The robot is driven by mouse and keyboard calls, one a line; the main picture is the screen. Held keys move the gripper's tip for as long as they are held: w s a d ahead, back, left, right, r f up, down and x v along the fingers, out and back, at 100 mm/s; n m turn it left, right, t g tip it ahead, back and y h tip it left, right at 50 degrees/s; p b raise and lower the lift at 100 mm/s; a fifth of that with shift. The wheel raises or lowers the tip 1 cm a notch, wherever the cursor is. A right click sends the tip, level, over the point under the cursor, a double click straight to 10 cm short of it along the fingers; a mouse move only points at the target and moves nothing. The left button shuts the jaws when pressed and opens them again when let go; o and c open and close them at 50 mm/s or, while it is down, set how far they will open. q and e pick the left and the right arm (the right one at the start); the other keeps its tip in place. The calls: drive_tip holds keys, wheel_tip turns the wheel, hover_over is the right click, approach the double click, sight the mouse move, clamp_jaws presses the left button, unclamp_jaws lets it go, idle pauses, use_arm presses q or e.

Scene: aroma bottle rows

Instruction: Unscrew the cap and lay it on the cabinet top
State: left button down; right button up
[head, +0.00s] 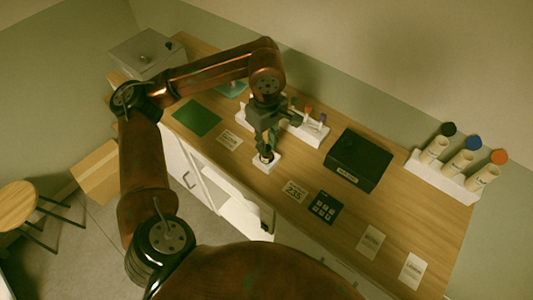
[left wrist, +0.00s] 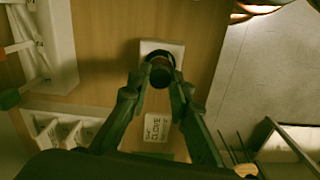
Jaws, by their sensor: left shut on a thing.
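My left gripper (head: 266,150) points down over a small white square holder (head: 262,167) near the front edge of the cabinet top (head: 335,203). In the left wrist view its two fingers (left wrist: 162,82) are closed around a dark round cap (left wrist: 161,68), over the white holder (left wrist: 150,45). The fingers and the steep view hide most of what is under the cap, so I cannot tell whether it still sits on a bottle. My right gripper is not in view.
A black box (head: 357,160) stands right of my gripper. A white rack (head: 440,180) holds bottles with dark green, blue and orange caps. A rack of small vials (head: 305,128) stands behind my gripper. Labels and a dark keypad-like panel (head: 324,207) lie in front; bare wood lies around them.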

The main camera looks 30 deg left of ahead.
use_arm(q)
drive_tip(key=n+p, duration=0.1)
drive_tip(key=n, duration=0.3)
drive_tip(key=shift+r+n, duration=0.15)
drive_tip(key=shift+n, duration=0.15)
drive_tip(key=n+p, duration=0.1)
drive_tip(key=n, duration=0.3)
drive_tip(key=n+p, duration=0.2)
drive_tip(key=n, duration=0.3)
drive_tip(key=shift+n, duration=1.1)
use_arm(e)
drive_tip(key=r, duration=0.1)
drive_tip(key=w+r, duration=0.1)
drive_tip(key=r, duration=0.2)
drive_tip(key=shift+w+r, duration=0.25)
use_arm(q)
drive_tip(key=shift+r, duration=0.1)
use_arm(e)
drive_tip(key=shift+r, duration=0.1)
use_arm(q)
drive_tip(key=shift+r+p, duration=0.75)
drive_tip(key=shift+r, duration=0.2)
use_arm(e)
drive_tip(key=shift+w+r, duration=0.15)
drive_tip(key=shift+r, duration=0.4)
